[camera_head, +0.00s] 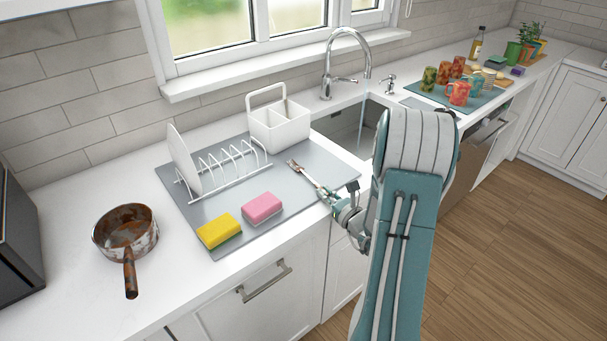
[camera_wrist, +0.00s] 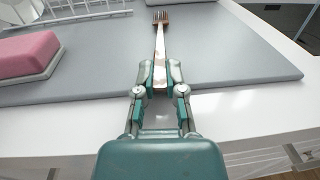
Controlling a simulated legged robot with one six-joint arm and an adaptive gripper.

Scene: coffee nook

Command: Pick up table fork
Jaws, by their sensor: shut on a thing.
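The table fork (camera_head: 302,172) is metal with brownish stains on its head. It extends from my gripper (camera_head: 327,193) over the grey mat, tines pointing away toward the caddy. In the wrist view the fork (camera_wrist: 160,45) points straight ahead, and my gripper (camera_wrist: 161,84) is shut on its near handle end. I cannot tell whether the fork touches the mat or is slightly above it.
The grey mat (camera_head: 290,205) holds a pink sponge (camera_head: 262,208), a yellow sponge (camera_head: 219,230), a dish rack with a plate (camera_head: 184,158) and a white caddy (camera_head: 279,127). A rusty pan (camera_head: 126,232) stands left. The sink (camera_head: 350,128) is behind my arm.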

